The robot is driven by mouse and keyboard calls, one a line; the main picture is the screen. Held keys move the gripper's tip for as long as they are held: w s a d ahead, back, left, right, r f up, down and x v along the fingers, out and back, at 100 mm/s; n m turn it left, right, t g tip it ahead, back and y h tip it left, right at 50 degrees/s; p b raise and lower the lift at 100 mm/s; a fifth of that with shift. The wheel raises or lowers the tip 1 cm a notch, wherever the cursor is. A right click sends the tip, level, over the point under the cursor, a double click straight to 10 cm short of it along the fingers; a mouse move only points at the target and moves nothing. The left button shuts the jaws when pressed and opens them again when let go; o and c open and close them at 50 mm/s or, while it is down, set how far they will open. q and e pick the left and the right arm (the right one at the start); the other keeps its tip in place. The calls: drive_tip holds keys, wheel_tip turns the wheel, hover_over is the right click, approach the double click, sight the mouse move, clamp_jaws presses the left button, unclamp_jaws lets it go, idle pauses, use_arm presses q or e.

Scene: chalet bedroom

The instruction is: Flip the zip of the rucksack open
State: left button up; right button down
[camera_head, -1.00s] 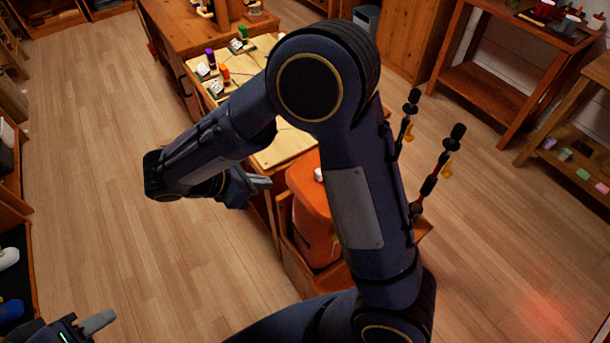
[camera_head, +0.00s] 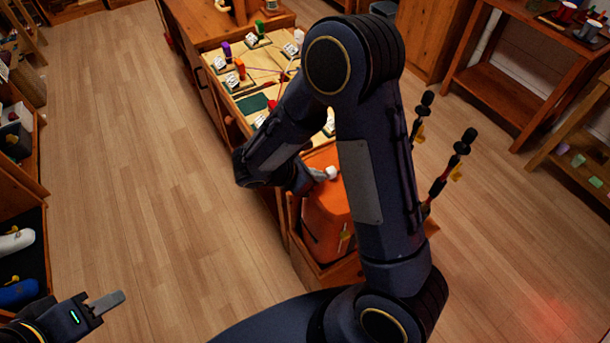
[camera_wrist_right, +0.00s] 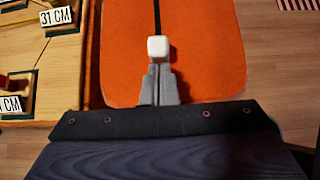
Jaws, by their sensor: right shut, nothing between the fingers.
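The orange rucksack (camera_head: 325,215) stands upright in a wooden crate beside the bench. A white block-shaped zip pull (camera_head: 331,172) sits on its top. In the right wrist view, the pull (camera_wrist_right: 157,47) lies on a black zip line (camera_wrist_right: 157,15) across the orange top (camera_wrist_right: 205,45). My right gripper (camera_head: 313,178) is shut and empty, its fingertips (camera_wrist_right: 158,70) right at the near side of the white pull. I cannot tell whether they touch it. My left gripper (camera_head: 107,302) is at the lower left, far from the rucksack; its jaw opening cannot be made out.
The wooden crate (camera_head: 335,275) surrounds the rucksack's lower part. A bench top (camera_head: 245,105) with labelled small items adjoins it at the back left. Trekking poles (camera_head: 450,170) stand on the right. The floor (camera_head: 160,190) on the left is clear. My right arm hides part of the rucksack.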

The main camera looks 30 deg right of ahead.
idle(0.3)
